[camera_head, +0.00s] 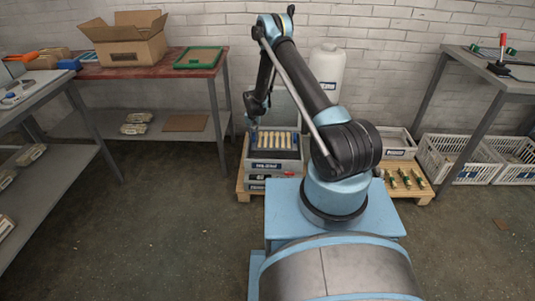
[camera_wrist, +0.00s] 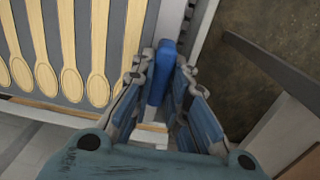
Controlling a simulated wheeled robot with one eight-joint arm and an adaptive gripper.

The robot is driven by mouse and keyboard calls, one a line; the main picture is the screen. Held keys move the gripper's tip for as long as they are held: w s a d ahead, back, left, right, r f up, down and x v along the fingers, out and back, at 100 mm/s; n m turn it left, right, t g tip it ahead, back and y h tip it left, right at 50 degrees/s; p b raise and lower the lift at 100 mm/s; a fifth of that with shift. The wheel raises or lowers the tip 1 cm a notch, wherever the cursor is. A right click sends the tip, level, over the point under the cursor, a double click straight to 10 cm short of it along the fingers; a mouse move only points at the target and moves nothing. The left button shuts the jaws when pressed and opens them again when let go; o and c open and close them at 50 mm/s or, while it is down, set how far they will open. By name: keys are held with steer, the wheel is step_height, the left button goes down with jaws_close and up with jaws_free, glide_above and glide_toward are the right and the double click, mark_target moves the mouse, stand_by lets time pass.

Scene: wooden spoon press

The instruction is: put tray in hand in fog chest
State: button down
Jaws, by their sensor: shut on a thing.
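The tray (camera_wrist: 83,25) is dark grey and carries a row of pale wooden spoons (camera_wrist: 42,55). It also shows in the head view (camera_head: 275,150), at the top of a grey chest (camera_head: 285,168) with a label on its front. That label is too small to read surely. My gripper (camera_wrist: 160,62) is shut on a blue grip at the tray's right side in the wrist view. In the head view my gripper hangs at the left of the spoons, partly hidden by my arm. I cannot tell whether the tray rests in the chest or is just above it.
More grey boxes are stacked under the chest on a pallet (camera_head: 423,195). A white tank (camera_head: 327,70) stands behind. A red-topped table (camera_head: 150,68) holds a cardboard box (camera_head: 130,45) at the left. White baskets (camera_head: 455,160) stand under the right table.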

steer(key=shift+f, duration=4.6)
steer(key=c, duration=1.8)
jaws_free()
steer(key=shift+f, duration=0.1)
steer(key=shift+c, duration=0.2)
